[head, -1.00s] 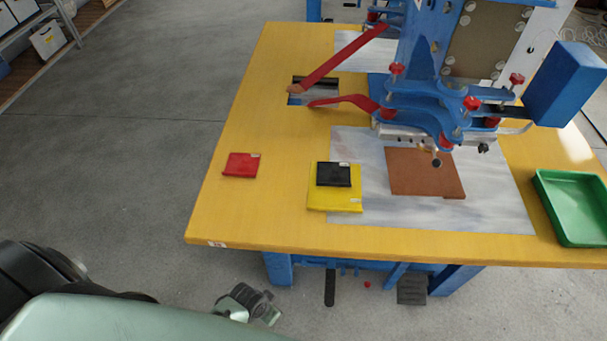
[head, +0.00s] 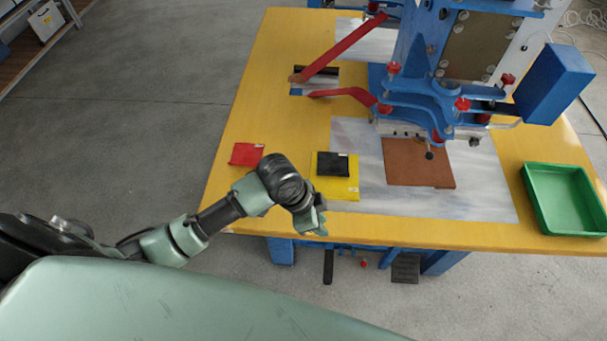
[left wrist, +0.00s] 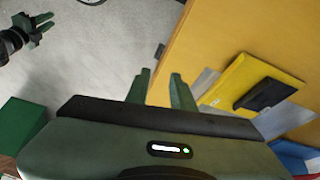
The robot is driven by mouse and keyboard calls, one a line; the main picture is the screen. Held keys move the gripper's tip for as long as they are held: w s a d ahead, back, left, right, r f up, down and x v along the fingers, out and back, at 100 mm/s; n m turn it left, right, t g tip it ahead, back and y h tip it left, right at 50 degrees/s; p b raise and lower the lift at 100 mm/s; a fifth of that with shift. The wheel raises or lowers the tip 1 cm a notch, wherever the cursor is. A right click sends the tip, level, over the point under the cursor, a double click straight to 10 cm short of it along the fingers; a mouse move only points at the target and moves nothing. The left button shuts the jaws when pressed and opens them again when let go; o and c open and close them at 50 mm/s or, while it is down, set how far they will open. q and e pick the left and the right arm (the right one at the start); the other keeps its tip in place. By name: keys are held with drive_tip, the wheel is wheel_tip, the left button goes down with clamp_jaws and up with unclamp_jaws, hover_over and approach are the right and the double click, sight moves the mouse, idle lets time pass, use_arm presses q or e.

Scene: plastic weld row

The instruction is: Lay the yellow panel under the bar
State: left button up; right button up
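The yellow panel (head: 338,190) lies flat near the table's front edge, partly on the grey sheet, with a black panel (head: 333,164) on top of it. Both also show right of my fingers in the left wrist view, the yellow panel (left wrist: 238,82) under the black one (left wrist: 268,93). The pale bar (head: 399,130) is under the blue press head, behind a brown pad (head: 415,162). My left gripper (head: 318,224) is at the front edge, just in front of the yellow panel; its fingers (left wrist: 160,88) are apart and empty. My right gripper (left wrist: 45,25) shows small, fingers apart.
A red panel (head: 246,154) lies left of the yellow one. A green tray (head: 566,233) stands at the right. Red levers (head: 342,92) stick out left from the blue press (head: 425,90). The table's left front is clear.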

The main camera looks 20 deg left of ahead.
use_arm(q)
drive_tip(key=w+a+r+m, duration=0.1)
drive_tip(key=w+a+m, duration=0.1)
drive_tip(key=w+a, duration=0.7)
drive_tip(key=shift+g+y, duration=0.4)
drive_tip(key=b+x, duration=0.2)
drive_tip(key=w+b+x, duration=0.1)
drive_tip(key=b+x, duration=0.2)
drive_tip(key=shift+w+d+f+b, duration=0.2)
drive_tip(key=shift+d+f+b, duration=0.05)
drive_tip(key=shift+d+b, duration=0.15)
drive_tip(key=shift+f, duration=0.25)
drive_tip(key=shift+x, duration=0.95)
drive_tip(key=shift+d, duration=0.1)
drive_tip(key=shift+c, duration=0.3)
clamp_jaws()
